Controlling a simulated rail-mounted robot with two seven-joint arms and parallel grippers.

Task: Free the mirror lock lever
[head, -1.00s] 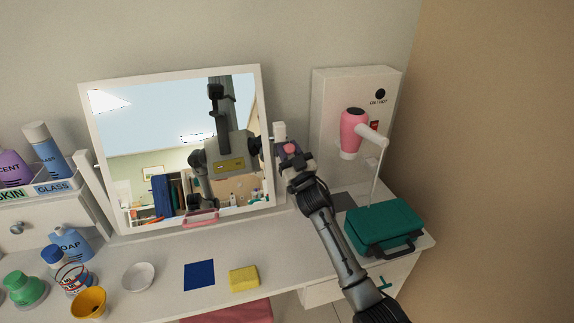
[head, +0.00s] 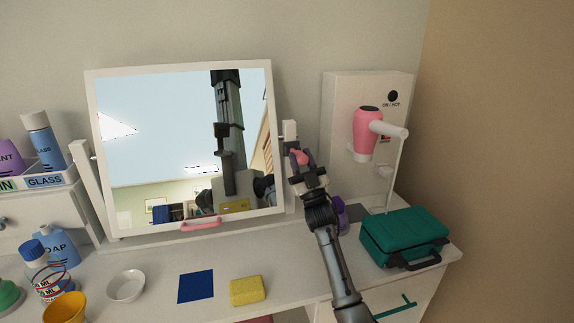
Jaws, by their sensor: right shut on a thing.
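The white-framed mirror (head: 180,150) stands tilted between two white posts at the back of the vanity table. A pink handle (head: 201,223) is on its lower edge. The pink lock lever (head: 299,157) is beside the right post (head: 290,133), at the mirror's right side. My right gripper (head: 303,166) is shut on the lever, of which only the pink upper part shows. The gripper's fingers hide the lever's lower part and its mount. My left gripper is not directly in view.
A pink hair dryer (head: 367,135) hangs on a holder at the white panel, right of my arm. A teal case (head: 404,237) lies at the right. A purple object (head: 338,212) stands behind my wrist. A yellow sponge (head: 246,290), blue cloth (head: 196,287) and white bowl (head: 126,285) lie in front.

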